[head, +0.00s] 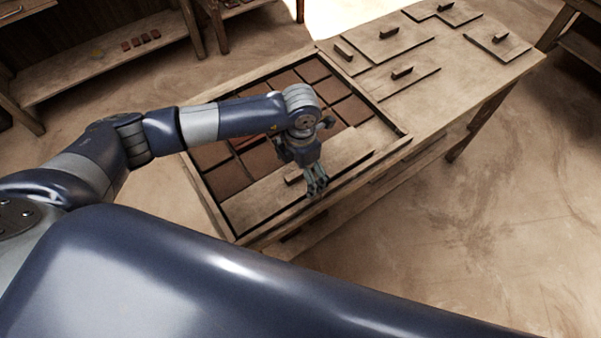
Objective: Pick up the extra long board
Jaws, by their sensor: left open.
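A long pale wooden board (262,200) lies along the near side of the framed tray, over part of the brown tiles. A small dark handle (293,180) stands on it. It looks like the longest board in view. My left gripper (317,190) is open, pointing down above the board, just right of the handle. The gripper and wrist hide part of the board. I cannot tell whether the fingers touch it. My right gripper is not in view.
The tray (222,222) holds several brown tiles (228,178). Several other boards with handles, such as one board (412,84), lie on the table's right part. A low shelf (110,62) with small tiles stands at the back left. The floor (480,220) at right is clear.

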